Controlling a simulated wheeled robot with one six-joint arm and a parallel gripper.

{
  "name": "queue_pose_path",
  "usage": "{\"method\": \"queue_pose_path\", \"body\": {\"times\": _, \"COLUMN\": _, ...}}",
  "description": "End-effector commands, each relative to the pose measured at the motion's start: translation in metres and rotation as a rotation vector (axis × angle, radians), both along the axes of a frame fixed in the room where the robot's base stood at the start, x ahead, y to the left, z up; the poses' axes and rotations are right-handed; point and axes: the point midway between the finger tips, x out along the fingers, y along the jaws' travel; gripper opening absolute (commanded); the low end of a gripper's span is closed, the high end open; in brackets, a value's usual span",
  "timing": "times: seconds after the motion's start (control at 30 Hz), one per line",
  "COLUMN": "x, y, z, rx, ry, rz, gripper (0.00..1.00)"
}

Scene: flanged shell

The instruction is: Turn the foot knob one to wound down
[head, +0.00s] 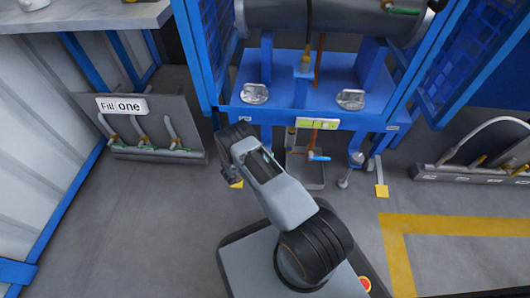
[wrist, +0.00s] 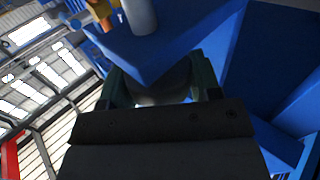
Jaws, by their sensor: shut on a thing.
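In the wrist view my gripper (wrist: 162,84) has a dark green finger on either side of a grey rounded knob (wrist: 168,88), and it is shut on it. This looks like a foot knob under a corner of the blue frame. Its turning position cannot be read. In the head view my arm reaches to the frame's lower left, hiding that knob and most of my gripper. The other foot knob (head: 356,158) stands at the frame's lower right, clear of my arm.
The blue frame (head: 310,118) carries a grey shell (head: 335,14) above. A tray (head: 306,172) with a blue-handled valve (head: 318,157) lies beneath. A panel labelled "Fill one" (head: 122,107) stands left, a hose rack (head: 480,165) right. Floor (head: 150,220) is open at left.

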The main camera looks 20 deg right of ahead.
Motion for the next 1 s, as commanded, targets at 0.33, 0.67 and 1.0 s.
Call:
{"method": "queue_pose_path", "body": {"times": 0.33, "x": -0.002, "y": -0.001, "z": 0.000, "rx": -0.002, "ry": 0.003, "rz": -0.006, "gripper": 0.73}}
{"method": "queue_pose_path", "body": {"times": 0.67, "x": -0.001, "y": 0.001, "z": 0.000, "rx": -0.001, "ry": 0.001, "rz": 0.000, "gripper": 0.83}}
{"method": "queue_pose_path", "body": {"times": 1.0, "x": -0.011, "y": 0.043, "z": 0.003, "rx": -0.001, "ry": 0.001, "rz": 0.006, "gripper": 0.83}}
